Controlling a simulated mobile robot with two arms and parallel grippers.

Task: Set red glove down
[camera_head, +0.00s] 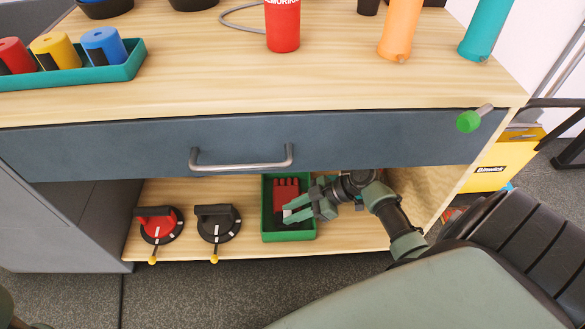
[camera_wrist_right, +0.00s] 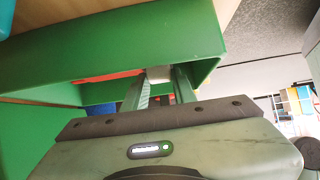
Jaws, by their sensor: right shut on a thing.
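The red glove (camera_head: 286,190) is in the green bin (camera_head: 307,234) on the lower shelf under the drawer, with its fingers pointing up toward the back. My right gripper (camera_head: 290,213) reaches into the bin from the right and is shut on the glove near its lower part. In the right wrist view a strip of the red glove (camera_wrist_right: 108,77) shows beyond the bin wall (camera_wrist_right: 120,45), by the fingers of my right gripper (camera_wrist_right: 158,76). The gripper hides part of the glove, and I cannot tell whether the glove touches the bin floor. My left gripper is not in view.
The drawer (camera_head: 350,143) with its bar handle (camera_head: 241,164) overhangs the shelf. Two rotary switches, one red (camera_head: 158,225) and one black (camera_head: 218,224), stand left of the bin. A teal tray (camera_head: 125,68) with rolls and several bottles stand on the worktop.

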